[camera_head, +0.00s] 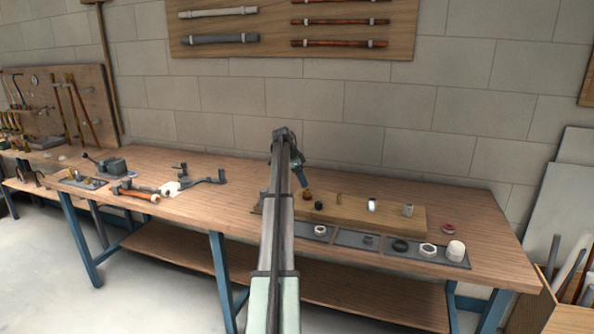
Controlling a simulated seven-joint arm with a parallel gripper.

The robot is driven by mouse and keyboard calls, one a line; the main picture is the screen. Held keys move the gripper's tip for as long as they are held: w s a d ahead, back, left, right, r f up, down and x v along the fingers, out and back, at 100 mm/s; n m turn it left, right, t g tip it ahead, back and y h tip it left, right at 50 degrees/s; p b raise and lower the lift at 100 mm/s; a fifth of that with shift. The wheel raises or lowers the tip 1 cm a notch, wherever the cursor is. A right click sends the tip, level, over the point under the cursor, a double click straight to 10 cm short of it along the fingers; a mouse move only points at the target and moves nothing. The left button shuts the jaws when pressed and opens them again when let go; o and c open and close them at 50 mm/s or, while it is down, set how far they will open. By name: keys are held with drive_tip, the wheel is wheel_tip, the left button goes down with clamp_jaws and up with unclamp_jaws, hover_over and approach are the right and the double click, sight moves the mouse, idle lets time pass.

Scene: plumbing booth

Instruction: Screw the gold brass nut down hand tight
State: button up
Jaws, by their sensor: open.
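A small gold-brown piece (307,195), which looks like the gold brass nut, is at the left part of a wooden board (390,222) on the bench. Its thread and how far down it sits are too small to tell. My gripper (304,185) is open just above this piece, coming in from the upper left; I cannot tell whether the fingers touch it or are around it. My arm hides the board's left end. A slim gold post (338,199) stands farther right on the board.
The board also carries a black fitting (319,205), a white-topped fitting (372,205) and a grey fitting (407,210). A divided tray (345,238) of rings and caps lies in front. A vise (108,165) and tools are at left. The bench's right end is mostly clear.

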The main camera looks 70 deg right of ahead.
sight(307, 190)
drive_tip(key=shift+x, duration=2.85)
drive_tip(key=c, duration=1.1)
drive_tip(key=m, duration=0.1)
drive_tip(key=m+y, duration=0.1)
drive_tip(key=shift+w+d+m, duration=0.1)
drive_tip(key=shift+d+m, duration=0.1)
drive_tip(key=shift+m, duration=0.1)
drive_tip(key=shift+c, duration=0.2)
drive_tip(key=shift+f+m+y, duration=0.1)
drive_tip(key=shift+m+y, duration=0.2)
drive_tip(key=shift+m, duration=0.6)
drive_tip(key=shift+d+m+g+y, duration=0.1)
drive_tip(key=shift+m+g+y, duration=0.25)
drive_tip(key=shift+m, duration=0.75)
drive_tip(key=shift+m+y, duration=0.55)
drive_tip(key=shift+m, duration=0.55)
drive_tip(key=shift+f, duration=0.1)
drive_tip(key=o, duration=1.7)
